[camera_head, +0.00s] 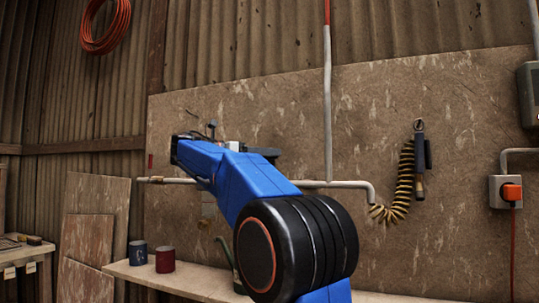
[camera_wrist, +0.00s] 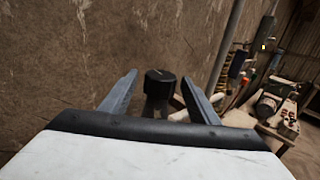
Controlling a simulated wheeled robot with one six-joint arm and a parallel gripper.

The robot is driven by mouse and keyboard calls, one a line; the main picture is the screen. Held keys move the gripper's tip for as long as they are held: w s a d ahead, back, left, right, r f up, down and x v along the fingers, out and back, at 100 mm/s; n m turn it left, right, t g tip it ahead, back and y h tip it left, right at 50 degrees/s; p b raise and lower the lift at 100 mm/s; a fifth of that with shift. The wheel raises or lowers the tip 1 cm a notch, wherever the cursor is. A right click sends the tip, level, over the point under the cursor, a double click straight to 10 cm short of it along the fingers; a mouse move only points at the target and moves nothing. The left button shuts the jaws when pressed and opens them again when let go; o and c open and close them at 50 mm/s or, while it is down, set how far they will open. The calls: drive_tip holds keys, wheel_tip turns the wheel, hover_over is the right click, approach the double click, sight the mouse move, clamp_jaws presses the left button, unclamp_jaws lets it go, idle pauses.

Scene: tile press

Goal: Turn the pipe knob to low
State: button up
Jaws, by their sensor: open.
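A black round knob (camera_wrist: 160,84) shows in the wrist view, standing out from the worn wall panel. A small pale mark is on its top, too small to read as a setting. My gripper (camera_wrist: 160,77) is open, with one grey finger to the left and one to the right of the knob. Both fingers look apart from it. A pale pipe (camera_head: 345,185) runs along the wall in the head view. My blue arm covers the middle of that pipe, and I cannot make out the knob there.
A shelf (camera_head: 205,282) below holds a dark blue can (camera_head: 138,253) and a red can (camera_head: 165,260). A coiled hose (camera_head: 404,182) hangs to the right. A vertical pipe (camera_head: 328,110) climbs the wall. In the wrist view, clutter fills the right side.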

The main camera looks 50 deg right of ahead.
drive_tip(key=shift+x, duration=0.85)
drive_tip(key=c, duration=1)
drive_tip(key=shift+s+n+t, duration=0.1)
drive_tip(key=shift+n+t, duration=0.6)
drive_tip(key=shift+t, duration=0.4)
drive_tip(key=shift+c, duration=0.2)
drive_tip(key=shift+h, duration=0.3)
drive_tip(key=o, duration=1)
drive_tip(key=shift+o, duration=0.2)
